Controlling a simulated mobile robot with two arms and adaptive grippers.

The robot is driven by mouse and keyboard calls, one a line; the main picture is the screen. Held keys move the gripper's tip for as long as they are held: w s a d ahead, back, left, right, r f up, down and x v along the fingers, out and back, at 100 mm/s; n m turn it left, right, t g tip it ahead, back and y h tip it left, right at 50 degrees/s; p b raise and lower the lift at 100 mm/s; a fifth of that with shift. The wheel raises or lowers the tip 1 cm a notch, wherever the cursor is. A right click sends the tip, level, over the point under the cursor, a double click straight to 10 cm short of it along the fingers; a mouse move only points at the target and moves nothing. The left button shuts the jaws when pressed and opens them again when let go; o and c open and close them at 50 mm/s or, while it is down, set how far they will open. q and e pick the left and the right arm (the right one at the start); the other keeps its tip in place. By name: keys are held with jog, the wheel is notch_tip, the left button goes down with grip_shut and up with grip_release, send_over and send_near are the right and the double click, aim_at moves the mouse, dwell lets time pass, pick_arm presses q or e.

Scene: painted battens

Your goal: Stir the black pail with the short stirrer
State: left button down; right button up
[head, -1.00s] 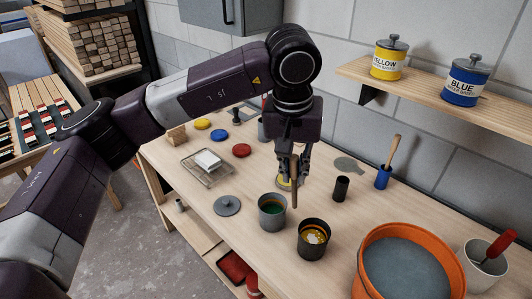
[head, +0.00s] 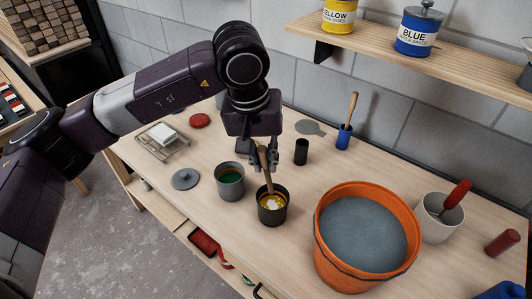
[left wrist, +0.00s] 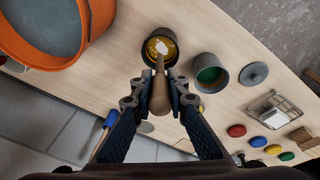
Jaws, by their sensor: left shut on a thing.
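The black pail (head: 272,217) stands on the workbench and holds yellow paint with a white patch. My left gripper (head: 266,165) is shut on a wooden stirrer (head: 269,182), held nearly upright with a slight tilt. The stirrer's lower end reaches into the mouth of the black pail; how deep it goes is hard to tell. In the left wrist view the stirrer (left wrist: 160,92) sits between the fingers and points at the paint in the black pail (left wrist: 175,57). My right gripper is not in view.
A grey pail of green paint (head: 229,193) stands close left of the black pail. A large orange bucket (head: 335,262) stands to the right. Behind are a black cylinder (head: 301,152) and a blue cup (head: 344,137) with a wooden-handled tool. A grey lid (head: 186,179) lies at left.

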pick_arm(q)
jog(key=shift+s+a+f, duration=0.15)
jog(key=shift+f, duration=0.3)
jog(key=shift+s+a+f, duration=0.1)
jog(key=shift+s+f, duration=0.05)
jog(key=shift+f, duration=0.1)
jog(key=f+b, duration=0.3)
jog(key=w+f+b, duration=0.1)
jog(key=f+b, duration=0.2)
jog(key=d+f+b, duration=0.1)
jog(key=f+b, duration=0.2)
jog(key=b, duration=0.1)
jog(key=shift+w+d+f, duration=0.1)
jog(key=shift+w+f, duration=0.05)
jog(key=shift+w, duration=0.2)
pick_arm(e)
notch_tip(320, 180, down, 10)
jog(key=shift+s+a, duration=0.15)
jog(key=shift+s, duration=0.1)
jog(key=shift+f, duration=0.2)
